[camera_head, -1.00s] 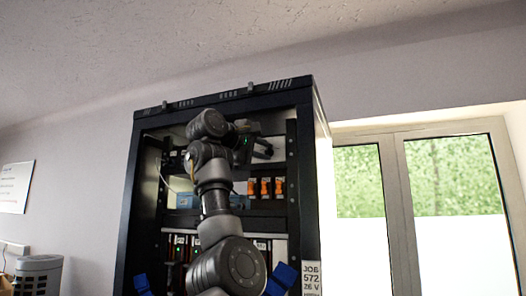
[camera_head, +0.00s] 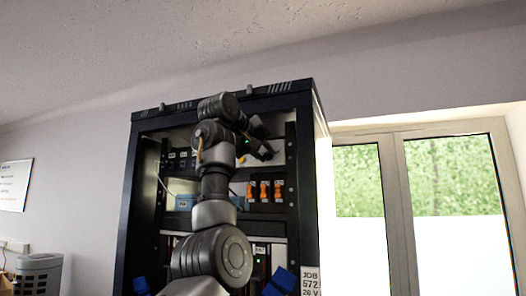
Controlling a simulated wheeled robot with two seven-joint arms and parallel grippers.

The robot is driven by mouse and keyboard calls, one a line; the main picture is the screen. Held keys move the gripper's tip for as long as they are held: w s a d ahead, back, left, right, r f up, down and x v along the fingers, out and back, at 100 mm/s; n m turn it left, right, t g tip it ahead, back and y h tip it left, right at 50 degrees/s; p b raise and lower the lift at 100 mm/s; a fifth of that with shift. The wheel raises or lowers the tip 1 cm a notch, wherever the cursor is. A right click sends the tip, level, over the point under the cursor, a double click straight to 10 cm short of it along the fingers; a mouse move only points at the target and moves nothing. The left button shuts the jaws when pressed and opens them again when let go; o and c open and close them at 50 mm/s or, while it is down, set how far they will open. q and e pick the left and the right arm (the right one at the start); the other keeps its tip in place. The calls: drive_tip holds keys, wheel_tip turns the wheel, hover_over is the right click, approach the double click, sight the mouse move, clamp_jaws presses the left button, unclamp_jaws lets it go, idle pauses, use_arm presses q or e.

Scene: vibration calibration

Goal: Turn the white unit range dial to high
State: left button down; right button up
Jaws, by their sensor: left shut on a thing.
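My left gripper (camera_head: 262,150) is in the upper bay of the black rack, right of centre. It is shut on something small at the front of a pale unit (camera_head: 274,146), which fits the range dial. The fingers and wrist cover the dial, so its setting cannot be read. Most of the pale unit is hidden behind my left arm. My right gripper is not in view.
The black rack (camera_head: 303,200) frames the bay closely on both sides and above. Several orange parts (camera_head: 265,190) stand on the shelf below the gripper. Glazed doors (camera_head: 420,190) are at the right.

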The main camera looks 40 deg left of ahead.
use_arm(q)
drive_tip(key=shift+w+f+m+y, duration=0.1)
drive_tip(key=shift+f+m+y, duration=0.05)
drive_tip(key=shift+m+y, duration=0.15)
idle(0.4)
drive_tip(key=c, duration=1.2)
unclamp_jaws()
drive_tip(key=shift+c, duration=0.2)
drive_tip(key=b+v, duration=0.3)
drive_tip(key=v, duration=0.8)
drive_tip(key=shift+w, duration=0.1)
drive_tip(key=shift+w, duration=0.1)
